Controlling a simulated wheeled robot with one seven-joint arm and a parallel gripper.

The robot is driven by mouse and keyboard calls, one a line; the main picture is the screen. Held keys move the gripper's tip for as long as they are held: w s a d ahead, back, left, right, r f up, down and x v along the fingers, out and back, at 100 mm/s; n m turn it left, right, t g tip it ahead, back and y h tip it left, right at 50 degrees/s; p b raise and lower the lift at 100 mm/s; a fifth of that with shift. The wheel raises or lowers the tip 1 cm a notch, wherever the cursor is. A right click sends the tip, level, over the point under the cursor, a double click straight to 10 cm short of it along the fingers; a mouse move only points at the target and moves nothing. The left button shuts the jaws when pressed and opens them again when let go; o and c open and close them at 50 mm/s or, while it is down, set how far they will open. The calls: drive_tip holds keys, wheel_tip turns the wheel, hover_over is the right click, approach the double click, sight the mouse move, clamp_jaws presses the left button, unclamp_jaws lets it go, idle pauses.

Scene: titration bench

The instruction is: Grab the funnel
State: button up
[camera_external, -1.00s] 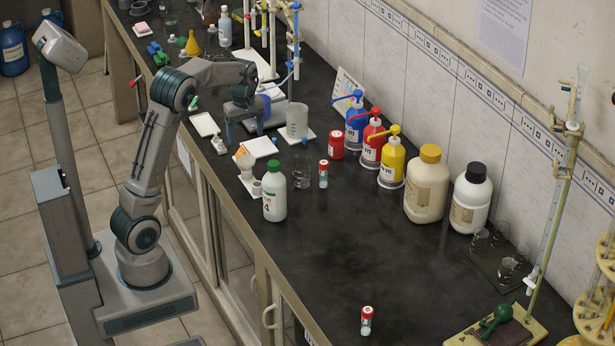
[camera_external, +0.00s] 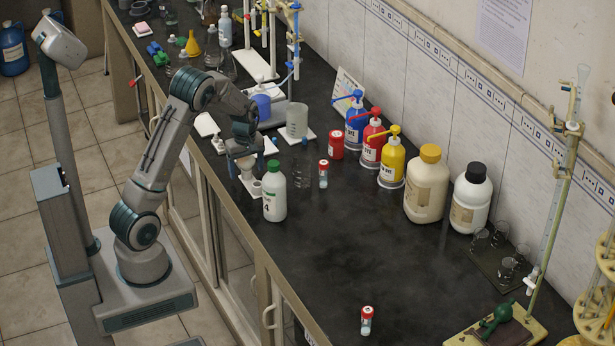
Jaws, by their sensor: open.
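My gripper (camera_external: 249,163) is open, pointing down over the near edge of the bench, just behind the green-capped bottle. A small pale funnel-shaped piece (camera_external: 246,163) shows between and below its fingers, partly hidden by them. I cannot tell whether the fingers touch it. It is over a narrow white stand (camera_external: 252,186) at the bench edge. A yellow funnel (camera_external: 193,47) is upright, wide end down, far back on the bench among glassware, well away from my gripper.
A white bottle with a green cap (camera_external: 274,195) stands close in front of my gripper. A clear beaker (camera_external: 302,174) and a red-capped vial (camera_external: 323,174) are to its right. Pump bottles (camera_external: 392,160) line the wall. The bench's front middle is mostly clear.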

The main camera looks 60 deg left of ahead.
drive_tip(key=shift+f, duration=0.15)
drive_tip(key=c, duration=1)
